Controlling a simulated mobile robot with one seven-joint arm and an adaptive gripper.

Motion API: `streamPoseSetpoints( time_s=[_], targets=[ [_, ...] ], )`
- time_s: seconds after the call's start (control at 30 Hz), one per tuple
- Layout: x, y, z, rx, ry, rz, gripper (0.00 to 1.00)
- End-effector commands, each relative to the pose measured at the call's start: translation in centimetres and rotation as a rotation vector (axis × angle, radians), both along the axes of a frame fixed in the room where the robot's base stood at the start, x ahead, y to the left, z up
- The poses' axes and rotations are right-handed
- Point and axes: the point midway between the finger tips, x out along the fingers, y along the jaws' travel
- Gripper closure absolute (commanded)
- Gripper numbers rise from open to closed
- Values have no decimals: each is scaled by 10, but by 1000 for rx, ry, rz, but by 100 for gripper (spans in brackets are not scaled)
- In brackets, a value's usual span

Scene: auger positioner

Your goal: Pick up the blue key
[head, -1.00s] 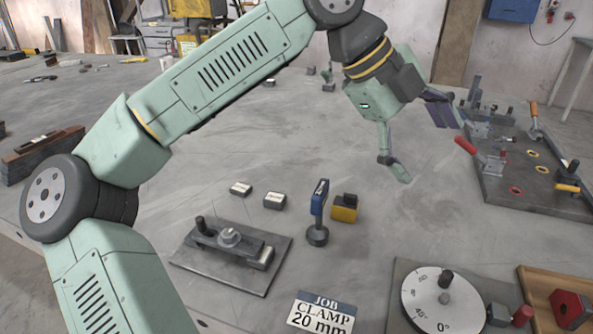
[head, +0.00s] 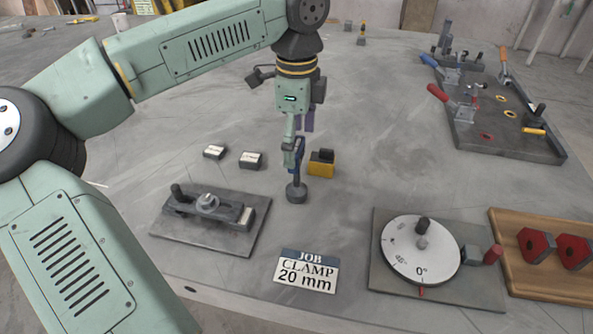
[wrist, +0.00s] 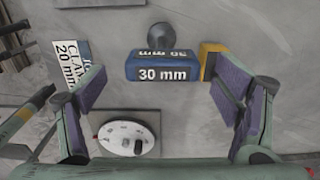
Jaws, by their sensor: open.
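The blue key (head: 299,158) stands upright on a round grey foot (head: 297,193), partly hidden behind a finger of my gripper (head: 301,142) in the head view. In the wrist view the blue key (wrist: 163,66) shows its "30 mm" label from above. My gripper (wrist: 156,82) is open, pointing down, with one purple-padded finger on each side of the key. Clear gaps show between the pads and the key in the wrist view. The key is not held.
A yellow block (head: 320,170) with a black top stands close beside the key, near one finger. The "CLAMP 20 mm" sign (head: 306,271), a clamp plate (head: 212,220) and a dial plate (head: 421,250) lie nearer the front. Two small labelled blocks (head: 251,160) sit left.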

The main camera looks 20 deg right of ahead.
Motion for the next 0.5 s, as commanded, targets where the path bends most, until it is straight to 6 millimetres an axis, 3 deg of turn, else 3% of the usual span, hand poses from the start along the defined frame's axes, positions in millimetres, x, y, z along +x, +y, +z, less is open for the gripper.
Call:
streamPoseSetpoints(
  time_s=[0.2,0.5],
  targets=[
    [2,-1,-28,0,1,-1,17],
    [2,-1,-33,-1,0,0,17]
  ],
)
